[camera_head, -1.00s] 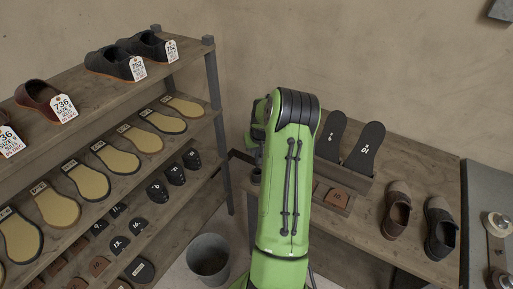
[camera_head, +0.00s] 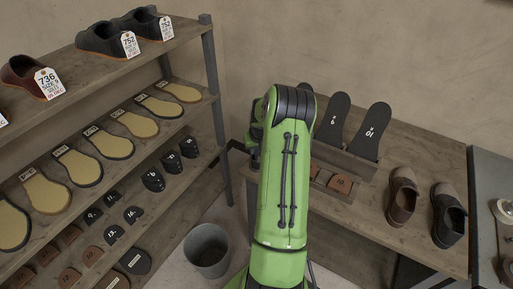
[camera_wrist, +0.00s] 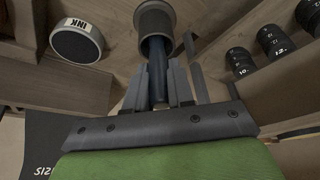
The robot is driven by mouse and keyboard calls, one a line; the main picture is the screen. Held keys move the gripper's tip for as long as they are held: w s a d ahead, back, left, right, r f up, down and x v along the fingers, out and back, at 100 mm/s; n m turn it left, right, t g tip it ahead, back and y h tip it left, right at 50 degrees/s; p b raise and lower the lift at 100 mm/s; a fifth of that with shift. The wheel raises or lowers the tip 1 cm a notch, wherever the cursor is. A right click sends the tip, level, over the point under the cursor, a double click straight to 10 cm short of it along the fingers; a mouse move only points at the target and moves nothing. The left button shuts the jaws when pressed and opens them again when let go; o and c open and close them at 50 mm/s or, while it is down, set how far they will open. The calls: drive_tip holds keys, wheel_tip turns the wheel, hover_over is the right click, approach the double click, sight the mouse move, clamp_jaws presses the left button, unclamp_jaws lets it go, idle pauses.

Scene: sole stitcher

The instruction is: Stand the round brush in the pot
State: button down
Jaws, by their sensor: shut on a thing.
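In the wrist view my gripper (camera_wrist: 160,95) is shut on a dark blue upright piece (camera_wrist: 157,75), which looks like the round brush's handle. The pot (camera_wrist: 154,17), a round grey-brown cup with a dark inside, is just beyond the fingertips. The far end of the blue piece overlaps the pot's mouth; I cannot tell whether it is inside or only in front of it. The brush's bristles are not visible. In the head view my green arm hides the gripper, brush and pot.
A round tin labelled INK (camera_wrist: 77,42) stands left of the pot. Several dark heel pieces (camera_wrist: 271,40) lie at right. In the head view, shoes (camera_head: 403,195) and upright black soles (camera_head: 371,132) occupy the bench. A grey bin (camera_head: 207,250) stands on the floor.

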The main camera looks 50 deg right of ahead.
idle(0.3)
drive_tip(key=c, duration=0.9)
unclamp_jaws()
drive_tip(key=shift+r, duration=0.1)
drive_tip(key=p+v, duration=0.1)
drive_tip(key=v, duration=1.4)
drive_tip(key=shift+s+r, duration=0.15)
drive_tip(key=shift+r, duration=0.2)
drive_tip(key=shift+a, duration=0.1)
wheel_tip(320, 180, up, 9)
drive_tip(key=p, duration=0.7)
